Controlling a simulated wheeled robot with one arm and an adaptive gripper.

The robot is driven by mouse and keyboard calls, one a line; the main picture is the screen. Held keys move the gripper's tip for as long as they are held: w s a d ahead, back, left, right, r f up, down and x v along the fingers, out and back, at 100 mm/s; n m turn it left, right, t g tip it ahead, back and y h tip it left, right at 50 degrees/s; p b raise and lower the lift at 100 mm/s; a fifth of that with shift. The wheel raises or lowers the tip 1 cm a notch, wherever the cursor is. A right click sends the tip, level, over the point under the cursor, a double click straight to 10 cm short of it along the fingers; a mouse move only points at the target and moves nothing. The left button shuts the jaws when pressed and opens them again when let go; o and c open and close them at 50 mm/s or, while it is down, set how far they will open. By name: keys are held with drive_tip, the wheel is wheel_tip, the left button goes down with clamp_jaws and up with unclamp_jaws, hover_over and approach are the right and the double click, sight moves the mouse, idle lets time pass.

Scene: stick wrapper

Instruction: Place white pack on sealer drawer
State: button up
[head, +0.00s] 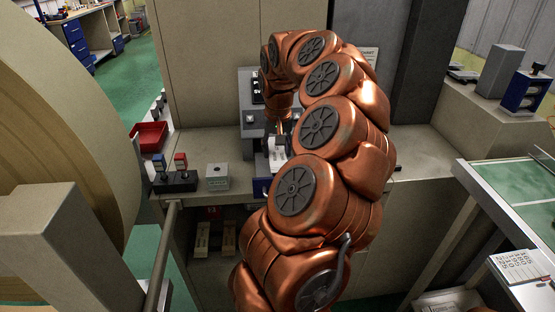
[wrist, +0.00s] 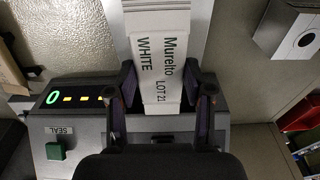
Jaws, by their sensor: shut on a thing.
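The white pack (wrist: 160,60), printed "Murelto LOT 21 WHITE", lies between the two fingers of my gripper (wrist: 159,92) in the wrist view. My gripper is shut on the pack near its lower end. In the head view the white pack (head: 277,152) shows small below my gripper (head: 281,128), in front of the sealer (head: 247,118). In the wrist view the grey sealer (wrist: 88,122) has a "SEAL" label, a green button and a lit display. I cannot clearly make out the drawer or whether the pack touches it.
A red bin (head: 150,136) is farther left. My arm hides much of the middle. Bare counter (head: 420,155) lies to the right.

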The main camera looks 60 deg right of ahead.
sight(277, 153)
drive_tip(key=shift+f, duration=1.55)
drive_tip(key=shift+f+b, duration=0.25)
drive_tip(key=shift+b, duration=0.3)
drive_tip(key=o, duration=0.9)
drive_tip(key=shift+r, duration=0.1)
